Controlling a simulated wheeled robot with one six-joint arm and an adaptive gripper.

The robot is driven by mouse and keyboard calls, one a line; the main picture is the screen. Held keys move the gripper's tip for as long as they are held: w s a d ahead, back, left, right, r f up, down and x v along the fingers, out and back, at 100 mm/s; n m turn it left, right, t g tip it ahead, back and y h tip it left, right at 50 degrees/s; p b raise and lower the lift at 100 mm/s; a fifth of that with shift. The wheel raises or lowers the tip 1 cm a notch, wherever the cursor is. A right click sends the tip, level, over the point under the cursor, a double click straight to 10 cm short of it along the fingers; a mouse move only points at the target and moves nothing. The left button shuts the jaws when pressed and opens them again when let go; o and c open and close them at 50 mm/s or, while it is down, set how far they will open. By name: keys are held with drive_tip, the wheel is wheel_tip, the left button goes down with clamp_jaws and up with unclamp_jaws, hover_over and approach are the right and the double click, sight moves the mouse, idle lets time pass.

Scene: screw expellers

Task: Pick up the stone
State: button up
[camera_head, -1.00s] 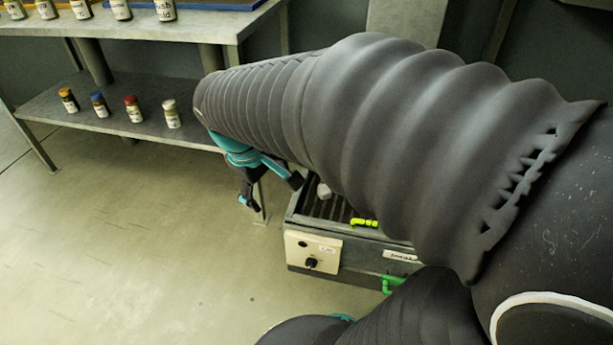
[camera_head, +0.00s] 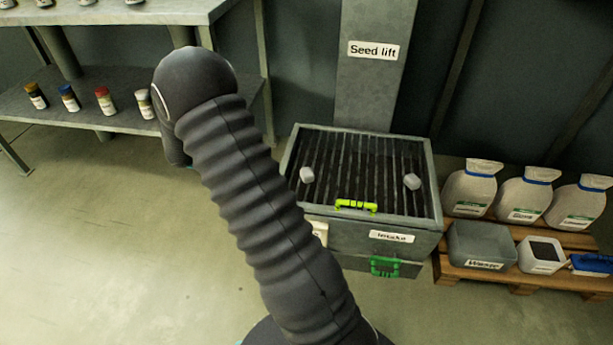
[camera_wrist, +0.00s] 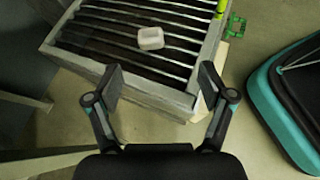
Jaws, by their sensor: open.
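Two pale grey stones lie on the slatted grate of the intake box (camera_head: 432,205) in the head view: a left stone (camera_head: 307,175) and a right stone (camera_head: 411,181). In the wrist view one stone (camera_wrist: 151,38) rests on the grate bars, beyond the fingertips and roughly between them. My gripper (camera_wrist: 160,82) is open and empty, with its fingers wide apart near the box edge. It is apart from the stone. In the head view my gripper is hidden behind my arm.
A yellow-green handle (camera_head: 356,206) sits at the grate's front edge, and a green handle (camera_head: 385,267) is below the Intake label. The Seed lift column (camera_head: 372,90) rises behind. Bags (camera_head: 469,188) and bins stand on a pallet at right. A shelf with small jars (camera_head: 69,97) is at left.

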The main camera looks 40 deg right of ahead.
sight(301, 173)
drive_tip(key=shift+n+h, duration=0.6)
drive_tip(key=shift+n, duration=0.1)
drive_tip(key=f+x, duration=0.1)
drive_tip(key=x, duration=0.4)
drive_tip(key=w+f+x, duration=0.1)
drive_tip(key=x, duration=0.4)
drive_tip(key=w+f+b+x, duration=0.1)
drive_tip(key=x, duration=0.4)
drive_tip(key=shift+s+f, duration=0.15)
drive_tip(key=c, duration=1.3)
